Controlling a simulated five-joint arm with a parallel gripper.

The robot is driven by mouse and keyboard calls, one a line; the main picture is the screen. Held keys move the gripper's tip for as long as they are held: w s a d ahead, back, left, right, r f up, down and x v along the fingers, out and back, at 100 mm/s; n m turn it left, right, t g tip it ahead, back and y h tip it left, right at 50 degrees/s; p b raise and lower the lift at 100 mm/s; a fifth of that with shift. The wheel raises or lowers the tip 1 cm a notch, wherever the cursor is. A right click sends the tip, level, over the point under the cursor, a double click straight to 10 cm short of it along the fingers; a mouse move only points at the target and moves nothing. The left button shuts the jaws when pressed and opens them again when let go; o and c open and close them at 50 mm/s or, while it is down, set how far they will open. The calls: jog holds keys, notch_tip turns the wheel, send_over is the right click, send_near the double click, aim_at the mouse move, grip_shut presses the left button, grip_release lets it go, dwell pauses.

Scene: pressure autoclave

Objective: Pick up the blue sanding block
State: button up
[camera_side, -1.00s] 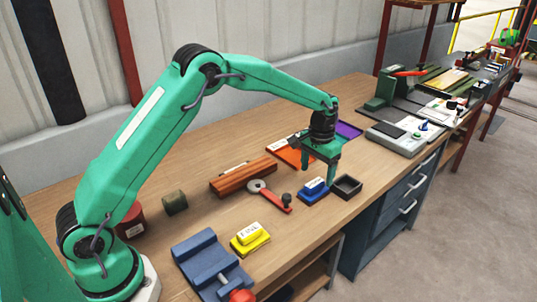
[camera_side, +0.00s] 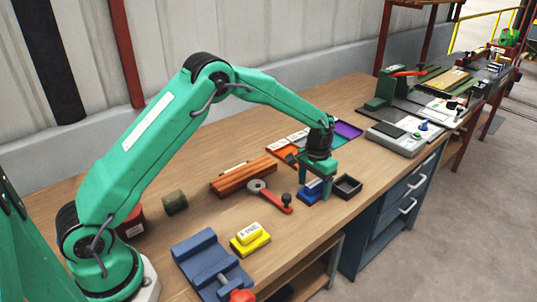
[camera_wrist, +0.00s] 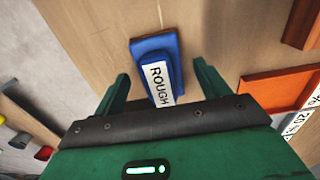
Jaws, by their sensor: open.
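The blue sanding block (camera_side: 313,187) sits on the wooden bench, just left of a small dark open box. In the wrist view the blue sanding block (camera_wrist: 157,60) carries a white label reading ROUGH. My gripper (camera_side: 316,190) is low over the block, partly hiding it in the side view. In the wrist view my gripper (camera_wrist: 160,78) is open, with one finger on each side of the block and visible gaps between. No contact with the block shows.
A yellow block (camera_side: 250,238) and a blue vise (camera_side: 208,262) lie nearer the camera. A red-handled tool (camera_side: 270,196) and a reddish-brown bar (camera_side: 243,176) lie left of my gripper. The dark box (camera_side: 347,186) is close on the right. Orange and purple (camera_side: 348,131) trays are behind.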

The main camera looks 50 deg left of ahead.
aim_at(315, 184)
jog(key=c, duration=1.1)
jog(key=shift+r, duration=0.2)
jog(key=shift+r, duration=0.5)
jog(key=r, duration=0.3)
jog(key=shift+s+d+r, duration=0.15)
jog(key=shift+d, duration=0.1)
jog(key=s+d+r, duration=0.2)
jog(key=d, duration=0.1)
jog(key=s+d+r, duration=0.2)
jog(key=d, duration=0.1)
jog(key=s+d+r, duration=0.2)
jog(key=d, duration=0.1)
jog(key=shift+s+r, duration=0.2)
